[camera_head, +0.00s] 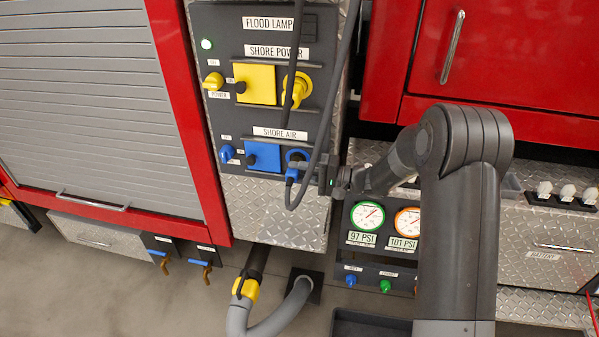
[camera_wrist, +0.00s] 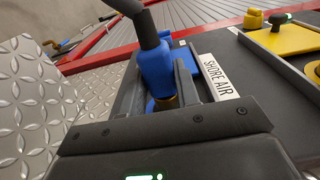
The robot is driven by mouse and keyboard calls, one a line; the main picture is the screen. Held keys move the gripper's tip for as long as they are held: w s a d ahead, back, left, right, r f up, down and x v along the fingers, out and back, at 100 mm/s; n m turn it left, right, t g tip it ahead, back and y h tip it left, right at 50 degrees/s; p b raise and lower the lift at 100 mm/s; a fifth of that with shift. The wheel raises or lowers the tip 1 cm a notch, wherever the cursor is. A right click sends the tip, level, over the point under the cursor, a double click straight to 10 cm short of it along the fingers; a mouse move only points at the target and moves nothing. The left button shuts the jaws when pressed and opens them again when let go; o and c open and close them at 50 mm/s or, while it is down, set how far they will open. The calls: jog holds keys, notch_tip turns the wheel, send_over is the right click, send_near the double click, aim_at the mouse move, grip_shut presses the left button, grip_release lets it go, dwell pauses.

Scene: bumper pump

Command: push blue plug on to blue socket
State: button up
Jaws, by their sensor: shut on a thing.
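The blue plug (camera_head: 291,174), with a dark hose, is at the blue socket (camera_head: 298,155) in the lower right of the SHORE AIR panel section. In the wrist view the plug (camera_wrist: 155,70) stands between the fingers of my gripper (camera_wrist: 158,85), and a brass-coloured end shows below its blue body. My gripper (camera_head: 308,171) reaches in from the right and is shut on the plug. The socket's blue ring shows just above the plug in the head view.
A blue cover (camera_head: 263,155) and a blue knob (camera_head: 227,153) sit left of the socket. A dark hose (camera_head: 330,110) hangs across the panel. Pressure gauges (camera_head: 367,215) are below right.

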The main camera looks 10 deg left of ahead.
jog(key=shift+w, duration=0.4)
jog(key=o, duration=1)
jog(key=d, duration=1.1)
jog(key=s+d+r+n+g+h, duration=0.15)
jog(key=s+r+h, duration=0.25)
jog(key=s, duration=0.4)
jog(key=s+d+r+h, duration=0.2)
jog(key=s+r+h, duration=0.2)
jog(key=s, duration=0.4)
jog(key=s+d+r+t+h, duration=0.1)
jog(key=s+d+t+h, duration=0.1)
jog(key=s+d+h, duration=0.1)
jog(key=s+d+r+m+t+h, duration=0.1)
jog(key=s+d+t+h, duration=0.1)
jog(key=s+d, duration=0.4)
jog(key=s+d+r+t+h, duration=0.2)
jog(key=s+d+t+h, duration=0.1)
jog(key=s+d+h, duration=0.2)
jog(key=shift+s+d+m, duration=0.2)
jog(key=shift+s+m, duration=0.05)
jog(key=shift+s, duration=0.8)
